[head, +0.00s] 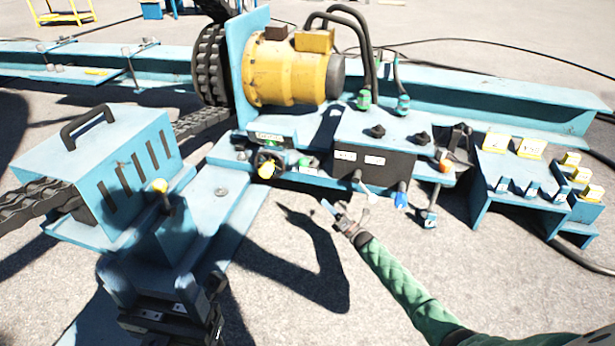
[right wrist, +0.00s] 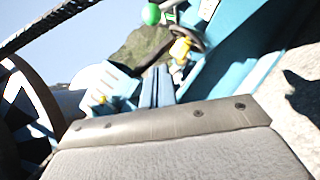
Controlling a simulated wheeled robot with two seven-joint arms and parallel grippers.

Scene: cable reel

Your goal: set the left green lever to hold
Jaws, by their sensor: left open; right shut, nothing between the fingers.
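A small green knob (head: 303,162) shows on the blue bench, right of a yellow-tipped handwheel (head: 267,169); I cannot tell whether it is the left green lever, nor its setting. A green ball (right wrist: 150,14) shows at the top of the right wrist view, above a yellow knob (right wrist: 180,48). My right gripper (head: 328,207), at the end of a green-sleeved arm, is shut and empty in front of the bench, apart from the knob. Its narrow blue fingers (right wrist: 158,88) also show in the right wrist view. My left gripper is not in view.
A black panel (head: 372,161) with white labels sits right of the green knob, with small blue-tipped levers below. A yellow motor (head: 290,70) stands behind. A blue box (head: 110,155) with a handle and a yellow-knobbed post (head: 160,186) stand left. Open ground lies in front.

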